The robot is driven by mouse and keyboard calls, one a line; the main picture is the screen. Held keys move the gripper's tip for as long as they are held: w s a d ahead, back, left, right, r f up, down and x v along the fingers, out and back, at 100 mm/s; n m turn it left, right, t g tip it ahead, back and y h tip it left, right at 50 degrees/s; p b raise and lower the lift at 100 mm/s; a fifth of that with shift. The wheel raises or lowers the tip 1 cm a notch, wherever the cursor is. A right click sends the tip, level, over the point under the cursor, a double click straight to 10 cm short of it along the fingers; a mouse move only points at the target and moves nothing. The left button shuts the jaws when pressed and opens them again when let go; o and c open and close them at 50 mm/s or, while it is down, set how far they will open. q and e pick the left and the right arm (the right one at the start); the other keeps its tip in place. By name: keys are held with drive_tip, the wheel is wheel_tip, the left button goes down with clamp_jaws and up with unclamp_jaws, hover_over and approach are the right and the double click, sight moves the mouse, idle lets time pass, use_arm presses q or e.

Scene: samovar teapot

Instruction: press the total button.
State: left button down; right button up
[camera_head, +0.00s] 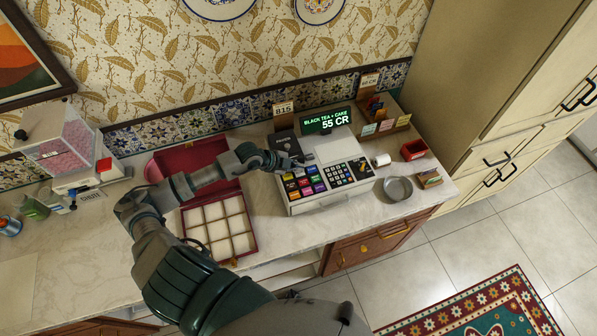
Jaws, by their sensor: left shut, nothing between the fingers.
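The cash register (340,192) is a white machine on the marble counter, with colored keys on its left and a dark number pad on its right. Its green-lit display (326,121) reads "BLACK TEA + CAKE 55 CR". The key labels are too small to read, so I cannot tell which is the total button. My left gripper (306,160) is shut and empty over the back left part of the register, just behind the colored keys. I cannot tell whether it touches the register. My right gripper is not in view.
An open red box (256,214) with pale compartments lies left of the register, under my left arm. A metal dish (397,188), paper roll (381,160) and red container (414,149) stand to the right.

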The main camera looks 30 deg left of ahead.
use_arm(q)
drive_tip(key=shift+d, duration=0.5)
drive_tip(key=shift+d+f, duration=0.15)
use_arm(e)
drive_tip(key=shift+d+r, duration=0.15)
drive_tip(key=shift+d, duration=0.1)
use_arm(q)
drive_tip(key=shift+a+f, duration=0.2)
drive_tip(key=shift+a, duration=0.05)
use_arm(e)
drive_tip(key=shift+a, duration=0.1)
use_arm(q)
drive_tip(key=shift+s+d+f, duration=0.1)
drive_tip(key=shift+d+f, duration=0.05)
drive_tip(key=shift+f, duration=0.15)
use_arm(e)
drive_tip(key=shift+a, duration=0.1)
use_arm(q)
drive_tip(key=shift+r+p, duration=0.1)
drive_tip(key=shift+p, duration=0.2)
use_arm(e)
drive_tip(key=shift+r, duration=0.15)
use_arm(q)
drive_tip(key=shift+a+r+p, duration=0.35)
drive_tip(key=shift+r+p, duration=0.35)
drive_tip(key=shift+p, duration=0.05)
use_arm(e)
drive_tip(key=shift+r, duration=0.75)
